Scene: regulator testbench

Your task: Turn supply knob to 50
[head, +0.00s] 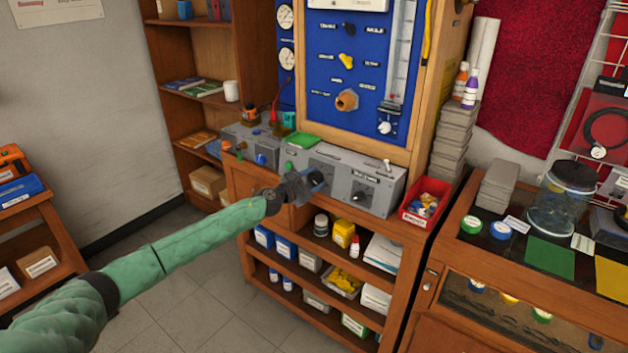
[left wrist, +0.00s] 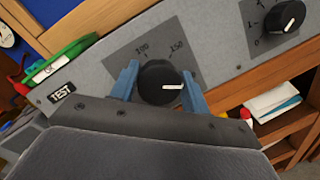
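A black knob (left wrist: 160,82) with a white pointer sits on a grey panel (left wrist: 222,45) in the left wrist view. Its pointer aims to the right in that picture; the marks 100 and 150 show above it. No name label is readable on it. My left gripper (left wrist: 159,84) has one blue finger on each side of the knob, seemingly against it. In the head view my left gripper (head: 318,179) is at the front of the grey bench unit (head: 338,179) and hides this knob. My right gripper is not in view.
A second black knob (left wrist: 284,16) is to the right on the same panel. A green tray (head: 303,140) lies on top of the unit. A red bin (head: 424,203) stands right of it. Shelves with bottles and boxes are below; the floor at left is clear.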

